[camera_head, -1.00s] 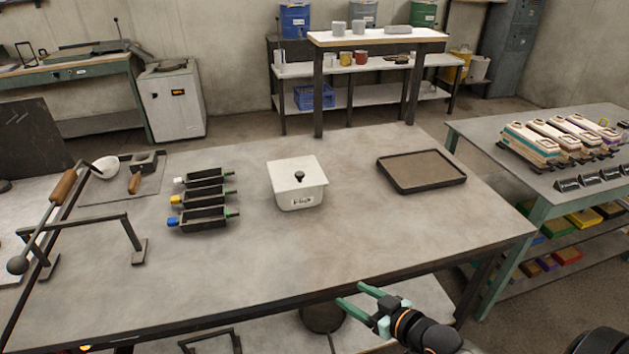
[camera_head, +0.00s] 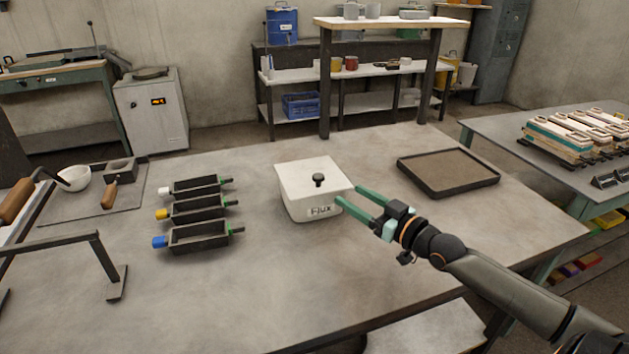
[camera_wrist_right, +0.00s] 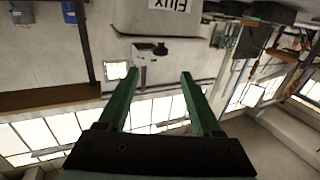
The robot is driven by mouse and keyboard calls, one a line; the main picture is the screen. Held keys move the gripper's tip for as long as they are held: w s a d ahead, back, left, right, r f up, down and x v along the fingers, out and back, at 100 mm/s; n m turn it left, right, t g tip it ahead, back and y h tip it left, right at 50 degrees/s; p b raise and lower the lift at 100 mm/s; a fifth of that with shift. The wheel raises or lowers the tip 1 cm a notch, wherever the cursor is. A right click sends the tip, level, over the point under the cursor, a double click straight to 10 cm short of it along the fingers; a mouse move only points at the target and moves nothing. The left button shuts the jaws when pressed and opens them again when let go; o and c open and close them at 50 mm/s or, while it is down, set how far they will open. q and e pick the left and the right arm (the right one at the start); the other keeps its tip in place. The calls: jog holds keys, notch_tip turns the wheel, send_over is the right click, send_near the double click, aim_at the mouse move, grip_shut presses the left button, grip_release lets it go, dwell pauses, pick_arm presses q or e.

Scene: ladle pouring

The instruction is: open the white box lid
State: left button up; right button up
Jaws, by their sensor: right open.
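The white box (camera_head: 307,205) with the "Flux" label stands on the middle of the table. Its white lid (camera_head: 300,172) is on, with a black knob (camera_head: 318,180) on top. My right gripper (camera_head: 348,194) is open and empty, its green fingers pointing at the box's right front side. In the head view the fingertips overlap the box's right edge; I cannot tell whether they touch it. In the right wrist view the gripper (camera_wrist_right: 160,75) has a gap between its fingers, and the box's label (camera_wrist_right: 172,4) shows upside down at the top edge. My left gripper is not in view.
Several dark moulds (camera_head: 200,207) with coloured ends lie left of the box. A shallow dark tray (camera_head: 447,174) lies to its right, beyond my right gripper. A black metal stand (camera_head: 75,243) is at the left. The table in front of the box is clear.

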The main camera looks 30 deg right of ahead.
aim_at(322, 178)
jog(key=shift+w+a+b, duration=0.3)
jog(key=shift+w, duration=1.65)
jog(key=shift+w+a+b, duration=0.35)
jog(key=shift+w, duration=1.65)
jog(key=shift+w+a+b, duration=0.3)
jog(key=shift+w, duration=1.65)
grip_shut()
